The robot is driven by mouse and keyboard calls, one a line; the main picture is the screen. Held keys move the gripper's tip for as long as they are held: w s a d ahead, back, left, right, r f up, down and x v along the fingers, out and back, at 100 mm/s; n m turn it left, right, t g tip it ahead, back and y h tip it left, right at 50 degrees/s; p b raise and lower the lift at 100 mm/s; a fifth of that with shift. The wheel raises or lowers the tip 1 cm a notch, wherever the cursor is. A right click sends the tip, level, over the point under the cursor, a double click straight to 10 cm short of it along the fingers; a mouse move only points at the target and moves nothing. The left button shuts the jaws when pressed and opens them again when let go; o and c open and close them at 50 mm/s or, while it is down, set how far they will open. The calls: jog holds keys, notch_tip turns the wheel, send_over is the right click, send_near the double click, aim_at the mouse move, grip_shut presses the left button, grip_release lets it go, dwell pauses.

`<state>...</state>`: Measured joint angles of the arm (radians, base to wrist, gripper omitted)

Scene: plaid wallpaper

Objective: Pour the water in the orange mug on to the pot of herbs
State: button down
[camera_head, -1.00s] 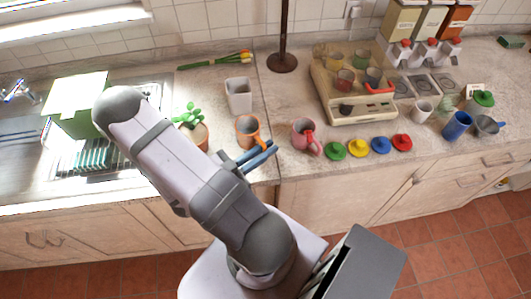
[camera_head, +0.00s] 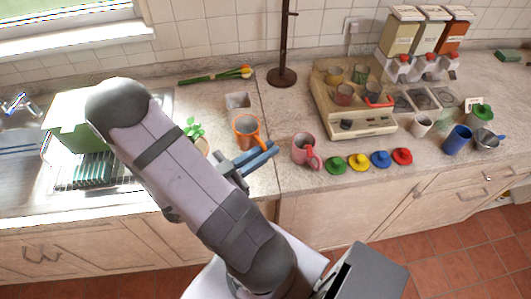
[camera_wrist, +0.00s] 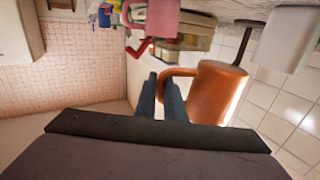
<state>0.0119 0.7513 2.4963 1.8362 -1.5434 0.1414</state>
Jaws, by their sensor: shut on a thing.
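The orange mug (camera_head: 246,131) is upright in the head view, held a little above the counter. The pot of herbs (camera_head: 202,145) stands left of the mug, with green leaves (camera_head: 194,128) on top. My arm hides part of the pot.
A white container (camera_head: 237,100) stands just behind the mug, partly covered by it. A pink mug (camera_head: 303,148) and several coloured lids (camera_head: 359,162) lie to the right. A coffee machine (camera_head: 352,112) is behind them.

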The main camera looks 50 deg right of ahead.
jog(key=shift+r, duration=0.25)
